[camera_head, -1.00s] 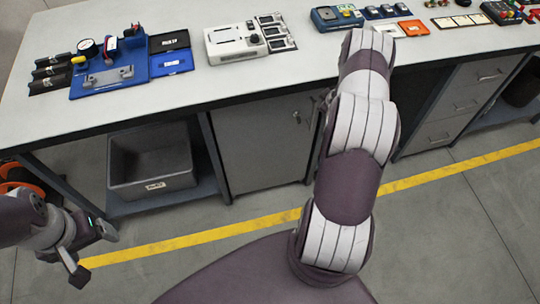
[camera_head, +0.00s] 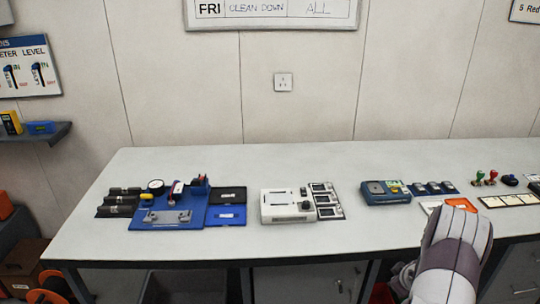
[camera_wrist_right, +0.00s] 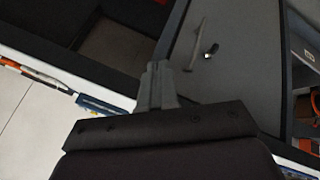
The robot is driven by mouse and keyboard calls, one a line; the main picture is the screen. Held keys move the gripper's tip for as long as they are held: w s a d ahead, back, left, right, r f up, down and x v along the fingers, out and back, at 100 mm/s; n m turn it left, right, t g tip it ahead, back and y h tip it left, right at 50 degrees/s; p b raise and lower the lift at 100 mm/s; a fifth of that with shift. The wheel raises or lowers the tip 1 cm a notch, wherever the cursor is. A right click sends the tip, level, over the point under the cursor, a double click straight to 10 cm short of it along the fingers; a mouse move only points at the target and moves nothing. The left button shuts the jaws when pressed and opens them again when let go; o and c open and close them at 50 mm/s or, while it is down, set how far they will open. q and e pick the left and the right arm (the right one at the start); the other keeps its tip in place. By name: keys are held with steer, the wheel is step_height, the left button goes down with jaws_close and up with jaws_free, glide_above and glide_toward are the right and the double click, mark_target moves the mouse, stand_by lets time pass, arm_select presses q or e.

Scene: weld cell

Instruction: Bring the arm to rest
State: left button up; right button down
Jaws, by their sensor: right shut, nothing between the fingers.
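My right arm (camera_head: 452,262) rises at the lower right of the head view, in front of the bench; its gripper is hidden there. In the right wrist view my right gripper (camera_wrist_right: 158,75) is shut, its fingers together with nothing between them. It is in front of the bench's grey cabinet door (camera_wrist_right: 215,60), which has a handle and a lock. I cannot tell the exact gap to the door. My left gripper is outside both present views.
The long bench (camera_head: 250,250) carries a blue fixture board (camera_head: 165,213), a white device (camera_head: 285,207), a blue instrument (camera_head: 385,193) and stamps (camera_head: 484,177). A wall shelf (camera_head: 38,134) is at left. An open bin (camera_head: 185,287) sits under the bench. Bare bench top lies behind the items.

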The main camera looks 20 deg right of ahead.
steer(key=s+a+m+g, duration=0.3)
steer(key=s+a+m, duration=0.15)
steer(key=s, duration=0.25)
steer(key=s+a+r+y, duration=0.1)
steer(key=a+r, duration=0.3)
steer(key=a, duration=0.7)
steer(key=s+a+r+n+g+y, duration=0.1)
steer(key=a+r, duration=0.4)
steer(key=a, duration=0.6)
steer(key=s+a+r+y, duration=0.1)
steer(key=a+r, duration=0.3)
steer(key=a, duration=0.7)
steer(key=shift+s+a+r+n+g, duration=0.15)
steer(key=shift+a+r+n+g, duration=0.2)
steer(key=shift+g, duration=0.05)
steer(key=shift+s, duration=0.1)
